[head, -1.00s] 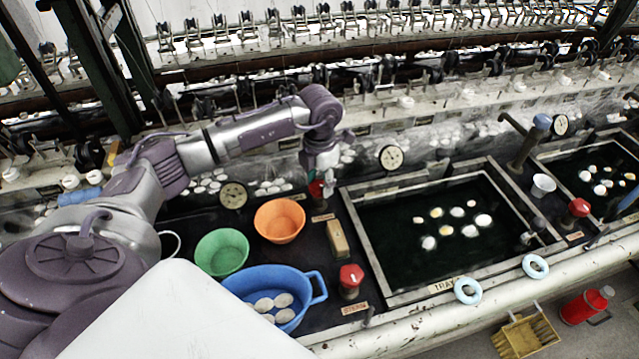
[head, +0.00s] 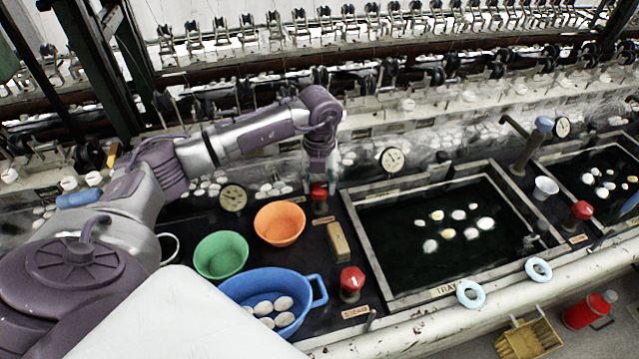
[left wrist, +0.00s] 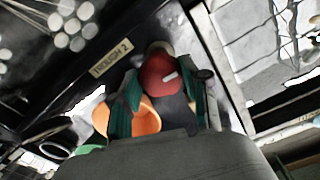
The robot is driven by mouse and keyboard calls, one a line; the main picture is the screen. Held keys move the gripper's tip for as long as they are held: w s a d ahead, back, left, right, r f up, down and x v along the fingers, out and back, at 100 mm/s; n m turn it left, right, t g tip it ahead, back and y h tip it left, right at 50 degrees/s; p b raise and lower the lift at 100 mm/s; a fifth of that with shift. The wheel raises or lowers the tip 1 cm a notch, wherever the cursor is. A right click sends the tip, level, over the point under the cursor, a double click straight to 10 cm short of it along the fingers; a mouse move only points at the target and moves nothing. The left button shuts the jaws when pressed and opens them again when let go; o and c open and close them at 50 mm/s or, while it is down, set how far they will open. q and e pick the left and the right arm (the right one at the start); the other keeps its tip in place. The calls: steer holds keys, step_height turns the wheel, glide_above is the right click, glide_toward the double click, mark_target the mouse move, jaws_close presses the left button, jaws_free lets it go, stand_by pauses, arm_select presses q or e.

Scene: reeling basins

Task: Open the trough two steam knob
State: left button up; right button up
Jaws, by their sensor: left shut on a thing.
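The trough two steam knob is a red knob (head: 319,191) on the dark deck at the back left corner of the basin. In the left wrist view the red knob (left wrist: 158,76) has a short white mark, and a "TROUGH 2" label (left wrist: 111,57) lies beside it. My left gripper (head: 318,183) comes down on the knob from above. In the left wrist view its teal fingers (left wrist: 166,100) stand on both sides of the knob and are shut on it. My right gripper is in neither view.
An orange bowl (head: 280,223), a green bowl (head: 221,255) and a wooden block (head: 339,242) stand near. A blue basin (head: 308,303) holds pale cocoons. Another red knob (head: 351,280) sits at the front. A pressure gauge (head: 392,160) stands behind the water basin (head: 400,292).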

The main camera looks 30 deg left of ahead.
mark_target(319, 186)
arm_select(q)
steer(key=shift+a+r, duration=0.1)
stand_by(0.3)
steer(key=o, duration=1.1)
steer(key=shift+o, duration=0.2)
step_height(319, 186, up, 12)
